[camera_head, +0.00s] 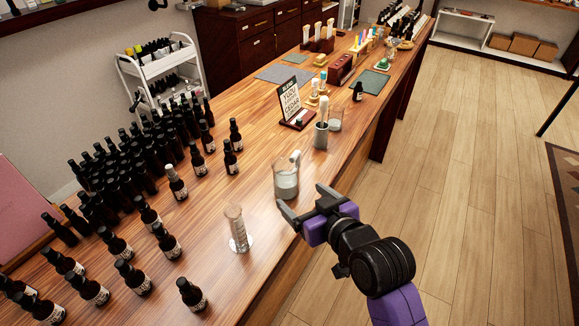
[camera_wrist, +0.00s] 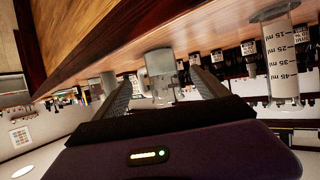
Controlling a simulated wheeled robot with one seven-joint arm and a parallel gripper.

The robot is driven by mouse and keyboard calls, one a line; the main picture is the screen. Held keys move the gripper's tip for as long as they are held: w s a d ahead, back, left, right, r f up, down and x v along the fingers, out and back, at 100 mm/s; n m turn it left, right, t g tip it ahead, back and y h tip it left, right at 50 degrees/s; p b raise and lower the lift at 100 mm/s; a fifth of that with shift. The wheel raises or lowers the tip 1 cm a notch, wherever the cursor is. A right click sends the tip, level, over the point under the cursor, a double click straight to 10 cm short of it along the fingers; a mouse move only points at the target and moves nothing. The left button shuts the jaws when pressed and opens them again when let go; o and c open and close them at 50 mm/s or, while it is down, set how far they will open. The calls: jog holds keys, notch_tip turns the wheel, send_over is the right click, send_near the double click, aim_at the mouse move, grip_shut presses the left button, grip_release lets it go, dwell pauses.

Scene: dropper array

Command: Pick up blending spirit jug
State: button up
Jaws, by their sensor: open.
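The blending spirit jug appears to be the clear glass jug (camera_head: 286,182) with a pale liquid in its lower part. It stands upright near the front edge of the wooden counter. My gripper (camera_head: 300,197) is open and empty, just to the right of and in front of the jug. In the wrist view, which looks upside down, the jug (camera_wrist: 160,66) sits ahead, roughly between my two spread fingers (camera_wrist: 160,80). I cannot tell whether a finger touches it. The jug's handle is not clear to me.
A graduated cylinder (camera_head: 238,230) stands left of the jug; it also shows in the wrist view (camera_wrist: 281,62). Many dark bottles (camera_head: 110,175) fill the counter's left. A grey pot with a white-handled tool (camera_head: 321,132) and a small sign (camera_head: 290,102) stand behind. The floor (camera_head: 470,190) is clear.

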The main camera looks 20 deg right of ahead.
aim_at(292, 189)
jog(key=shift+p+x, duration=0.9)
jog(key=shift+x, duration=2.8)
jog(key=shift+a+r, duration=0.1)
jog(key=c, duration=1.7)
